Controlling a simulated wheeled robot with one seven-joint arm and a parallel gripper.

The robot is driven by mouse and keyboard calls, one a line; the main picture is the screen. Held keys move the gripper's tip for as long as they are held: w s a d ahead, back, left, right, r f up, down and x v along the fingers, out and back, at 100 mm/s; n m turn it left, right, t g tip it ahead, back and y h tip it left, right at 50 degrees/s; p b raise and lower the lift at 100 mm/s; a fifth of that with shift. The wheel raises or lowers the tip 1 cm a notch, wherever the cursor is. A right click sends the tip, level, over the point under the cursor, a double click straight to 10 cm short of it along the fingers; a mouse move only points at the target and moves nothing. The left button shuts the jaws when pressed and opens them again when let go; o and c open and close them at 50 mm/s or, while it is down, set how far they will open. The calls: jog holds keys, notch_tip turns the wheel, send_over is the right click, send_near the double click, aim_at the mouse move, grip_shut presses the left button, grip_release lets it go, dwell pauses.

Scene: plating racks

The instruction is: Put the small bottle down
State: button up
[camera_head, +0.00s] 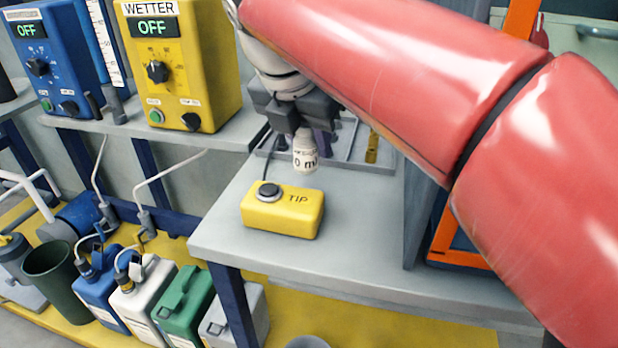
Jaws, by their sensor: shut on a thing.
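The small bottle (305,157) is white with dark lettering, of which "0 m" can be read. It hangs below my gripper (302,128), which is shut on it. The bottle looks upright, over the grey table (360,225), behind and slightly right of the yellow TIP box. Its upper part is hidden by the gripper's dark fingers. I cannot tell how far its base is above the table top.
The yellow TIP box (283,211) with a black button and cable stands in front of the bottle. A grey rack (345,158) with small items lies behind. A yellow WETTER unit (190,60) stands at left. Bare table lies right of the box.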

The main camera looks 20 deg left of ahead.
aim_at(309, 171)
jog(key=shift+f+b, duration=0.55)
jog(key=shift+f, duration=2.35)
jog(key=shift+f, duration=0.1)
jog(key=o, duration=1)
